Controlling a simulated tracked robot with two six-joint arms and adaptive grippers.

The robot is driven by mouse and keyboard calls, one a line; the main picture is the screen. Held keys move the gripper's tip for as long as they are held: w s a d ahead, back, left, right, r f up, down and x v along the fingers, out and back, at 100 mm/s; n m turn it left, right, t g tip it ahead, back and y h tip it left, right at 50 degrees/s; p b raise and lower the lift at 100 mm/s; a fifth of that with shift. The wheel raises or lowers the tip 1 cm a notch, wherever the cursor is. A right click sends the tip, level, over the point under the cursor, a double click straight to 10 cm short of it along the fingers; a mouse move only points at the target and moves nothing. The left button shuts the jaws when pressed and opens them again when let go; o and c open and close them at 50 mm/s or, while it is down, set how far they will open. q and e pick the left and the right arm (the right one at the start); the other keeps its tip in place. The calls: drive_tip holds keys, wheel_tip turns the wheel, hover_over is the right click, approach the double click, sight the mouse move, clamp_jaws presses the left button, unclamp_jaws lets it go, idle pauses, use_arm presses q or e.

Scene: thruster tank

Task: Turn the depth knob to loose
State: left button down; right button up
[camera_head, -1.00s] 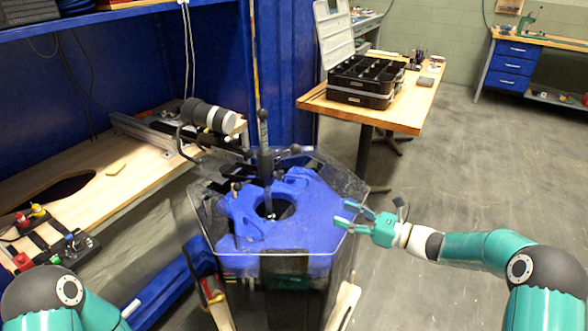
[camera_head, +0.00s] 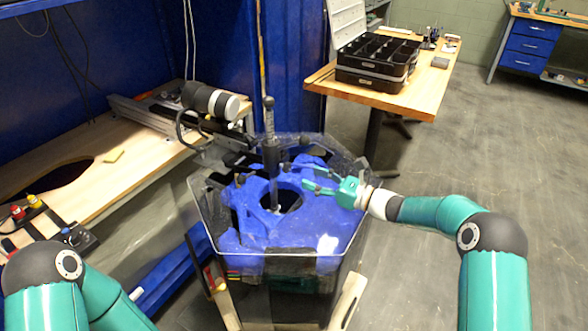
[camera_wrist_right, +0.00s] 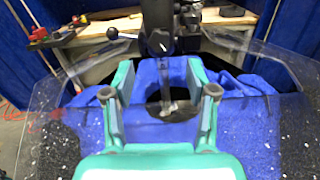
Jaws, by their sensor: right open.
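A hexagonal clear-walled tank (camera_head: 345,245) with a blue top (camera_head: 255,232) stands in front of me. A vertical rod (camera_head: 270,128) with a dark clamp (camera_head: 271,155) rises above the top's round opening. Small dark knobs sit around the clamp, one (camera_head: 286,167) on its right side; I cannot tell for sure which is the depth knob. In the right wrist view the clamp (camera_wrist_right: 159,40) is straight ahead, with a black ball knob (camera_wrist_right: 112,33) to its left. My right gripper (camera_head: 306,178) is open and empty, right of the rod, fingers pointing at it. My left gripper is out of view.
A wooden bench (camera_head: 135,168) with a grey motor-like cylinder (camera_head: 212,102) is at the left. A wooden table (camera_head: 420,97) with black organizer boxes (camera_head: 375,72) stands behind right. The clear tank wall rises around the rod. Floor at right is open.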

sight(289, 169)
drive_tip(key=x, duration=0.7)
